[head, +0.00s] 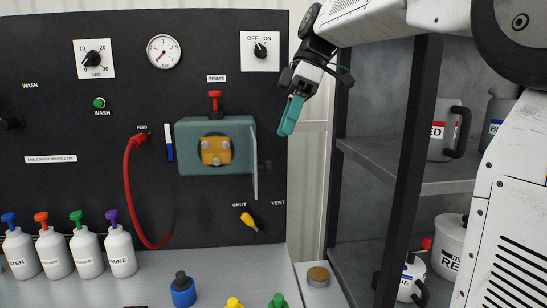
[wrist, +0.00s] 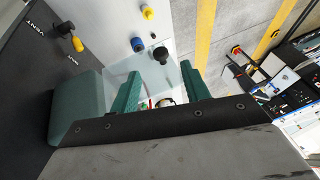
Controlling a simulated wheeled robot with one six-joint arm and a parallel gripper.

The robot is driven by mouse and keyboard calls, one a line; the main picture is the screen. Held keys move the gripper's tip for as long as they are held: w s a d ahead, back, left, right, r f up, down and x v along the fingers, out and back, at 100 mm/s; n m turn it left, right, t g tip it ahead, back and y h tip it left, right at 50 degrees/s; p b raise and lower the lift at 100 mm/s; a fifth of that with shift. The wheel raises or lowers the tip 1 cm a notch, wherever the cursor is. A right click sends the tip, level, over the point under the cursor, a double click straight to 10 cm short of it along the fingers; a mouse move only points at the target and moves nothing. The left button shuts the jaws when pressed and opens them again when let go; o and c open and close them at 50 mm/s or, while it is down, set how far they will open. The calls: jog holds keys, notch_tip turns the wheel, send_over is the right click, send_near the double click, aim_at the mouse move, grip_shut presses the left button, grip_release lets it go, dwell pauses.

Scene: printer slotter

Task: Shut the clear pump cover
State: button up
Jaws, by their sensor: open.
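The teal pump (head: 187,157) is on the black panel, with its yellow rotor (head: 216,150) exposed. Its clear cover (head: 254,165) stands swung open at the pump's right side, nearly edge-on in the head view. In the wrist view the pump body (wrist: 76,108) is at left, and the see-through cover (wrist: 122,72) lies across the view around the fingertips. A dark knob (wrist: 160,55) shows at the cover. My gripper (head: 291,115) is above and right of the cover in the head view. Its teal fingers (wrist: 160,80) are apart in the wrist view; contact with the cover cannot be told.
A shelf rack (head: 405,177) with containers stands to the right. Several white bottles (head: 87,254) stand on the bench at left, and a blue container (head: 183,292) stands at the front. A yellow valve handle (head: 250,223) and a red hose (head: 128,190) are on the panel.

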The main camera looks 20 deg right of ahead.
jog(key=w+x, duration=0.1)
jog(key=x, duration=0.6)
jog(key=shift+s+a+f, duration=0.2)
jog(key=shift+s+f, duration=0.05)
jog(key=shift+s, duration=0.2)
grip_shut()
